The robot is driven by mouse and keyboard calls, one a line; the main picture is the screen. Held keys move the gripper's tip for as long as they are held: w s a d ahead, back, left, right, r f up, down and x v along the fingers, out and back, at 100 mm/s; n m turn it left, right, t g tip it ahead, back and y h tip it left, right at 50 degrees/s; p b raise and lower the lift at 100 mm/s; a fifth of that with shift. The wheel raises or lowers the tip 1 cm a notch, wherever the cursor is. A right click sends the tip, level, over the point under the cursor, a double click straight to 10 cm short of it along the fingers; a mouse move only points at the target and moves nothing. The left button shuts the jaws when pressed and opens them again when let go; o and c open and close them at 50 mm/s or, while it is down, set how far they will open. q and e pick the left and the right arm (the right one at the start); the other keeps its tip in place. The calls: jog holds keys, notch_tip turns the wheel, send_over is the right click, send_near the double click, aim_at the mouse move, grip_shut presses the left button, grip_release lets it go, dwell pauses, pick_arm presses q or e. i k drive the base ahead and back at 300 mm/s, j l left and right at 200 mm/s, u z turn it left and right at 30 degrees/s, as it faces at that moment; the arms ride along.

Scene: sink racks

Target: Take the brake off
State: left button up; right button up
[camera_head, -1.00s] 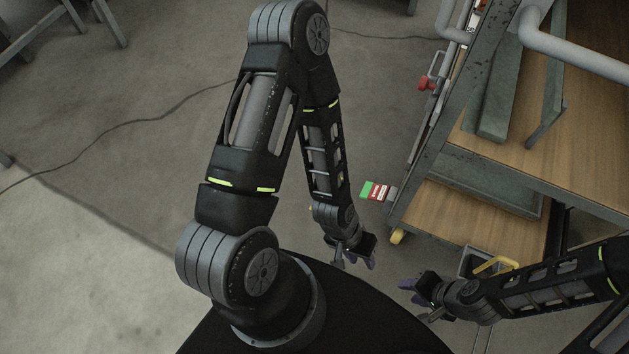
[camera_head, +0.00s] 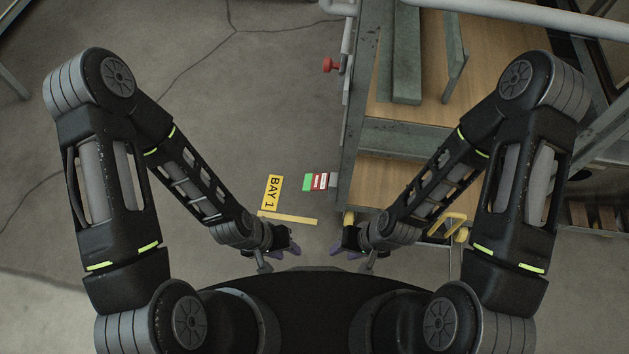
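A cart (camera_head: 362,100) with a grey metal frame and wooden shelves stands ahead, right of centre. A small green, red and white part (camera_head: 318,181) sticks out low at its left corner, near the floor; it looks like the brake pedal, but its lettering is too small to read. A red knob (camera_head: 330,65) sits on the cart's left side, farther back. My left gripper (camera_head: 289,245) is low in front of my base, apart from the cart. My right gripper (camera_head: 346,248) is just right of it, near the cart's front corner. Both have purple fingertips, too small to judge their opening.
A yellow BAY 1 sign (camera_head: 272,193) and a yellow strip (camera_head: 287,218) mark the floor left of the cart. A yellow caster (camera_head: 349,217) is at its near corner. A yellow handle (camera_head: 450,221) shows behind my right arm. Floor to the left is clear.

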aim_at(318, 182)
jog(key=i+j+z, duration=0.2)
jog(key=z, duration=0.15)
jog(key=i+j+z, duration=0.15)
jog(key=j+z, duration=0.15)
jog(key=j, duration=0.2)
jog(key=i+j+z, duration=0.1)
jog(key=j+z, duration=0.6)
jog(key=i+j, duration=0.05)
jog(key=j, duration=0.05)
